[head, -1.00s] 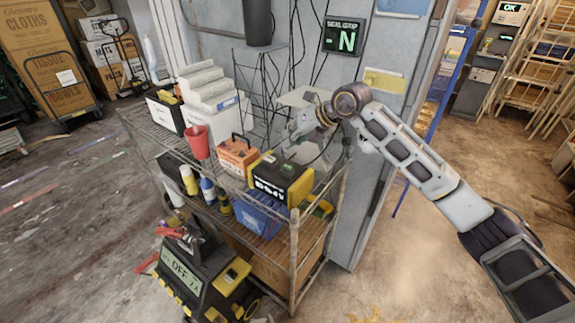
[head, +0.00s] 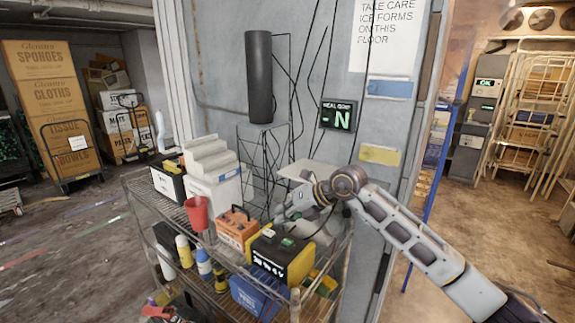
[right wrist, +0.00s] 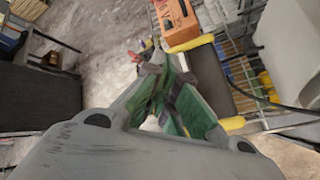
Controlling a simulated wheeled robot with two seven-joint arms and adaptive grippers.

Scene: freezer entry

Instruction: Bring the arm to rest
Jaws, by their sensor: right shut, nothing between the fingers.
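My right arm comes in from the lower right of the head view and reaches over the wire shelf cart (head: 135,185). My right gripper (head: 284,212) is shut and empty, just above or behind the black and yellow box (head: 283,255) on the top shelf. I cannot tell whether it touches anything. In the right wrist view the gripper's fingers (right wrist: 172,100) show grey and green, partly hidden by the wrist housing. My left gripper is not in view.
The top shelf also holds an orange box (head: 237,228), a red cup (head: 197,213) and a white stepped object (head: 212,165). A grey wall panel with a sign display (head: 337,116) stands close behind. Open floor (head: 425,260) lies to the right.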

